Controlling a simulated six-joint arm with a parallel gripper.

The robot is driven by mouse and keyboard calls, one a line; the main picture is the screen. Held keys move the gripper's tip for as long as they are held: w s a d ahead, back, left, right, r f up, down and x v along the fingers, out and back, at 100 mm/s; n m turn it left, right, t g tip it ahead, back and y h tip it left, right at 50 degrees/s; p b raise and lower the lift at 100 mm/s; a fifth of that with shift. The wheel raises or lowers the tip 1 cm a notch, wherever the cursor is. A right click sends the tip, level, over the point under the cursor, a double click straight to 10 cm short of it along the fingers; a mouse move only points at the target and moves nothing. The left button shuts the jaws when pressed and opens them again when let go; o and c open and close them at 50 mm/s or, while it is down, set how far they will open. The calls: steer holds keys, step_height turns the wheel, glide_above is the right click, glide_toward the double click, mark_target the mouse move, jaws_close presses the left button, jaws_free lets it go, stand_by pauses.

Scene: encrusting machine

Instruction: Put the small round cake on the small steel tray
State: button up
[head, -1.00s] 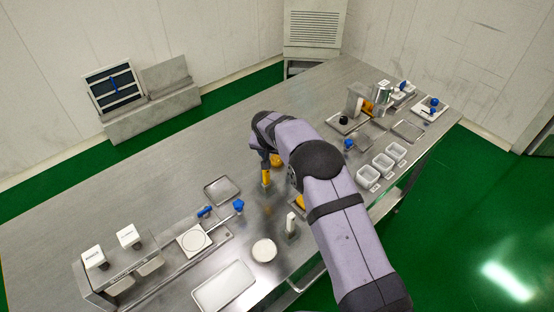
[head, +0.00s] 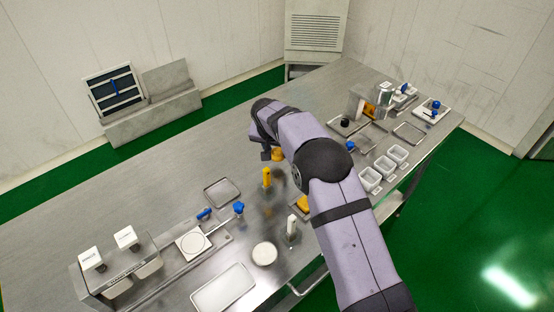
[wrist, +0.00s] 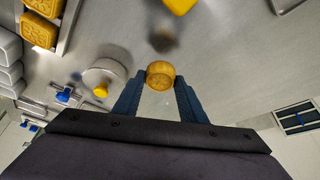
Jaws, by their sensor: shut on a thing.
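The small round cake is golden brown with a patterned top. In the wrist view the cake (wrist: 160,75) sits between the two dark fingertips of my gripper (wrist: 159,82), which is shut on it. In the head view the cake (head: 277,154) shows beside my gripper (head: 271,154), above the middle of the steel table. A small square steel tray (head: 221,192) lies empty on the table, nearer the camera and left of my gripper. A tray corner also shows at the top right of the wrist view (wrist: 287,4).
An upright yellow piece (head: 267,178) stands close to my gripper. A round white-topped item (head: 264,253) and a larger flat tray (head: 224,288) lie nearer the camera. White tubs (head: 383,168) stand at right. The table's left rear area is clear.

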mark_target(275, 154)
step_height(275, 154, up, 6)
steer(key=shift+a+b, duration=0.1)
steer(key=shift+b, duration=0.45)
steer(key=shift+s+a, duration=0.15)
steer(key=shift+a, duration=0.1)
steer(key=s+a+r+n+y, duration=0.1)
steer(key=s+a+r, duration=0.15)
steer(key=a, duration=0.25)
steer(key=s+a+r+n, duration=0.1)
steer(key=s+a+r, duration=0.1)
steer(key=s+a, duration=0.25)
steer(key=s+a+f+n+y+b, duration=0.1)
steer(key=s+a+f+n+y, duration=0.1)
steer(key=s+a+f+n, duration=0.2)
steer(key=s+a+n, duration=0.2)
steer(key=shift+n+g+y, duration=0.3)
steer(key=shift+n+g, duration=0.1)
